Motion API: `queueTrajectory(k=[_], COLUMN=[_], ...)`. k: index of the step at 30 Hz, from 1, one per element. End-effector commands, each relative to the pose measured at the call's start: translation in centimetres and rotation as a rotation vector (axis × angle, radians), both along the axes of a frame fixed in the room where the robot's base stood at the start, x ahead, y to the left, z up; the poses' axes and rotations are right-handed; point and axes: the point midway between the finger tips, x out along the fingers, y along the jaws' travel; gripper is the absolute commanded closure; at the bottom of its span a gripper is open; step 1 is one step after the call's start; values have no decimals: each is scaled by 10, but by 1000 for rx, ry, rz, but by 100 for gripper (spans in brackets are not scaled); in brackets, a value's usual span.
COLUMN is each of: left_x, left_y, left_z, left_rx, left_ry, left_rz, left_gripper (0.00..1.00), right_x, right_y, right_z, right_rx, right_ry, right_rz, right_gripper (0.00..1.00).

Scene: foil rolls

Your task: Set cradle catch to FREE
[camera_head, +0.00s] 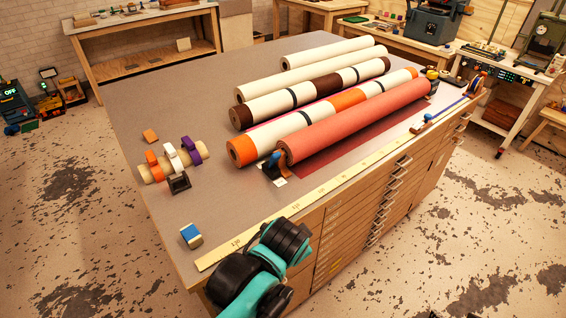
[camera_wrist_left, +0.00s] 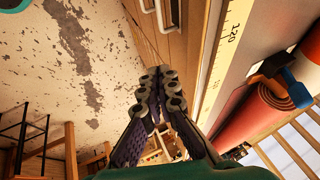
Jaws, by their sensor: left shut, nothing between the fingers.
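The red foil roll (camera_head: 350,122) lies on the bench top, nearest its ruler edge. At its near end is a small dark blue and orange-brown fitting (camera_head: 270,168), which looks like the cradle catch; its setting cannot be read. In the left wrist view a dark bracket with a blue piece (camera_wrist_left: 292,84) shows by the red roll (camera_wrist_left: 262,118). My left gripper (camera_wrist_left: 158,82) is shut and empty, outside the bench edge beside the drawer fronts, apart from the catch. My teal and black arm shows at the bottom of the head view. My right gripper is not in view.
Several other rolls (camera_head: 335,55) lie behind the red one. A yellow ruler (camera_head: 330,195) runs along the bench edge. A blue-topped block (camera_head: 191,235) and a rod with coloured clips (camera_head: 172,160) sit on the left part. Drawer handles (camera_head: 385,205) project from the front.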

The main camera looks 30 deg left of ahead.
Motion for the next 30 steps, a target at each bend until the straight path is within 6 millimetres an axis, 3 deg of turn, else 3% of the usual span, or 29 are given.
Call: queueTrajectory(k=[1, 7, 15, 21, 30], left_x=[13, 60, 107, 116, 116], left_y=[4, 28, 24, 15, 14], left_z=[12, 38, 77, 88, 89], left_rx=[125, 718, 1293, 1447, 1465], left_ry=[49, 342, 768, 935, 958], left_rz=[-105, -547, -885, -949, -955], left_gripper=[100, 100, 100, 100, 100], right_x=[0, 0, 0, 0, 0], right_y=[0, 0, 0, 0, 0], right_z=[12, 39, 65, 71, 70], right_rx=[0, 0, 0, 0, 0], right_ry=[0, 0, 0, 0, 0], right_rz=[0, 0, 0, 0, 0], right_gripper=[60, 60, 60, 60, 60])
